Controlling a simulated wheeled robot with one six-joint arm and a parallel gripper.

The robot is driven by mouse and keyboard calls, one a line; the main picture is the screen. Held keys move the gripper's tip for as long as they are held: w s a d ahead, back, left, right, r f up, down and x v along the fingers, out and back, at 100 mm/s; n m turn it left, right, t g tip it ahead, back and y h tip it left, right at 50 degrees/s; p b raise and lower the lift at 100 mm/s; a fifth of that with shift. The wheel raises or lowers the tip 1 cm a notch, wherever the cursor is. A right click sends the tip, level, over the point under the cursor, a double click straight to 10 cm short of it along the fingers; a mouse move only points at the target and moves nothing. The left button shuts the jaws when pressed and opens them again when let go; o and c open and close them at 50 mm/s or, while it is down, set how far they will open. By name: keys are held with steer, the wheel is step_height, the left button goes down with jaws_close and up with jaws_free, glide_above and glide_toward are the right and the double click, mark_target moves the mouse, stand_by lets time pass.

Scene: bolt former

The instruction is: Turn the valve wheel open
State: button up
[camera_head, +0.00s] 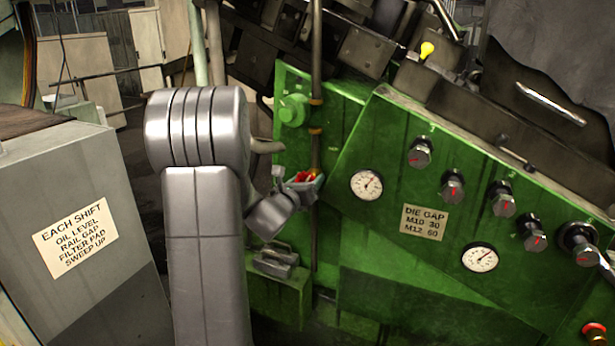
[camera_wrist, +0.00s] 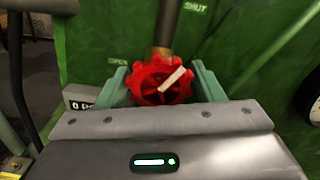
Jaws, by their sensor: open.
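The red valve wheel (camera_wrist: 150,92) sits on a vertical pipe against the green machine, centred in the wrist view. A pale pointer bar lies slantwise across it, between the OPEN label (camera_wrist: 118,62) on the left and the SHUT label (camera_wrist: 195,7) at the upper right. My gripper (camera_wrist: 158,80) is open, with one teal finger on each side of the wheel. I cannot tell whether the fingers touch the rim. In the head view the wheel (camera_head: 303,177) shows only as a bit of red, partly hidden by my gripper (camera_head: 305,183).
The green panel holds a dial gauge (camera_head: 367,184), several black knobs and a DIE GAP plate (camera_head: 424,223) to the right of the wheel. A grey cabinet (camera_head: 85,225) with a shift notice stands at the left. A green round fitting (camera_head: 292,110) juts out above the wheel.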

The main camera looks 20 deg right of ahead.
steer(key=shift+w+d, duration=0.3)
steer(key=shift+d, duration=0.05)
steer(key=c, duration=0.7)
